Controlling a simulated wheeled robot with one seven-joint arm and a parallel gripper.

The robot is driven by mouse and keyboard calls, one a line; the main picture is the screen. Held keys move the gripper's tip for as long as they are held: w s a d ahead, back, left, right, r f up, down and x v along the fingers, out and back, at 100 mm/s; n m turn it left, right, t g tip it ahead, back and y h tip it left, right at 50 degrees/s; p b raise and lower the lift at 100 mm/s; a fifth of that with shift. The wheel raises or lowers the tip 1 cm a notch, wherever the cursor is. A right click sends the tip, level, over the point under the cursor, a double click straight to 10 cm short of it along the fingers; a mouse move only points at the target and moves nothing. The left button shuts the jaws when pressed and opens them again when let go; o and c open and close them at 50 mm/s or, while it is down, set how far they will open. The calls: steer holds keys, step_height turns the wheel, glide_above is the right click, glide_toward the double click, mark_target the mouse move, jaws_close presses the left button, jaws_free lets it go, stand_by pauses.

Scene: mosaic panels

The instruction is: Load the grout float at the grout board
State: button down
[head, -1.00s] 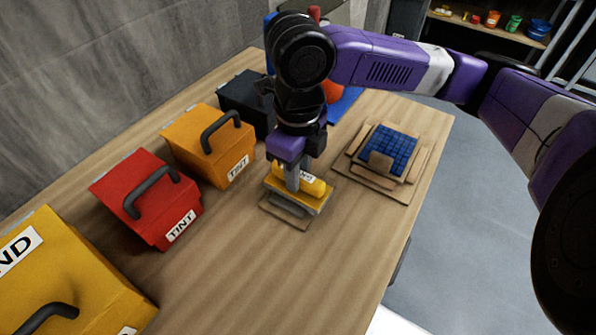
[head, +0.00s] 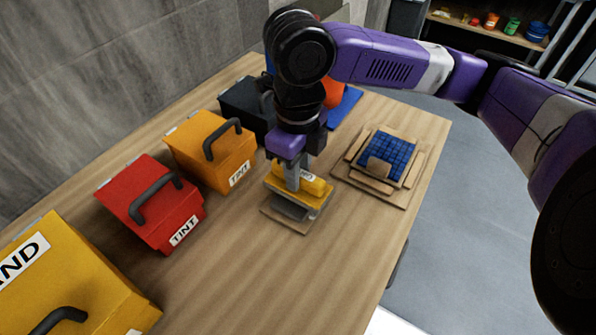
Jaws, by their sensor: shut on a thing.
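The grout float (head: 314,187) has a yellow handle and plate with a grey underside. My gripper (head: 292,180) points down from above and is shut on its handle. The float is directly over the grout board (head: 272,221), a thin tan board on the bench whose front and left edges show. Grey material (head: 290,209) shows under the float's front edge; I cannot tell whether it is grout or the float's pad, or whether the float touches the board. The mosaic panel (head: 392,155), blue tiles in a tan frame with a rounded tan piece at its front, lies to the right.
Red (head: 150,205), orange (head: 212,150) and black (head: 245,105) handled boxes line the wall side, with a large yellow box (head: 75,275) nearest. The bench (head: 265,290) is clear in front of the board. Its right edge drops to the floor.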

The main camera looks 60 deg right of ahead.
steer(key=shift+r+p, duration=1.55)
steer(key=shift+r, duration=0.8)
